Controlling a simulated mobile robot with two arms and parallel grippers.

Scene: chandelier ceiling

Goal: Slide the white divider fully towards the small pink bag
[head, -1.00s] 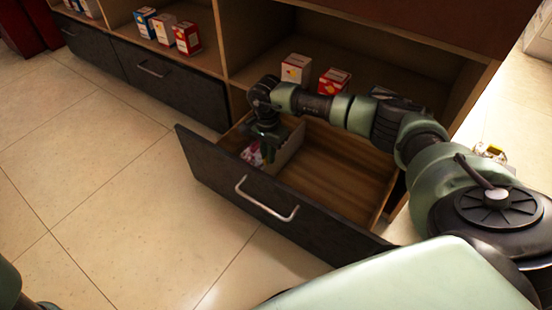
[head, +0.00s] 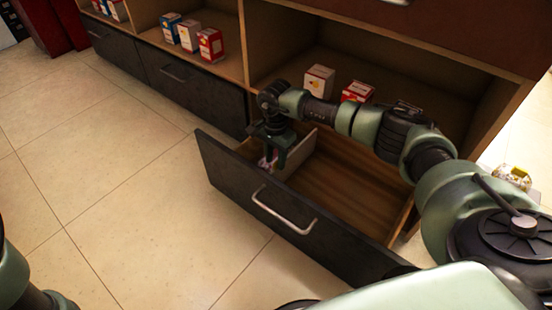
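The open drawer (head: 237,184) has a dark front with a metal handle. The pale white divider (head: 304,150) stands upright across it, nearer its left end. The small pink bag (head: 267,163) lies in the narrow compartment left of the divider, mostly hidden by my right gripper. My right gripper (head: 275,160) points down into that compartment, beside the divider's left face. Whether it touches the divider I cannot tell. Its fingers are dark and partly overlap, so their opening is unclear. My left gripper is out of view; only part of my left arm shows at bottom left.
The compartment right of the divider (head: 345,190) shows a bare wooden floor. Small boxes (head: 319,82) stand on the shelf above, behind my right arm, with several more (head: 210,44) on the left shelf. Closed drawers (head: 195,85) lie to the left. The tiled floor in front is clear.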

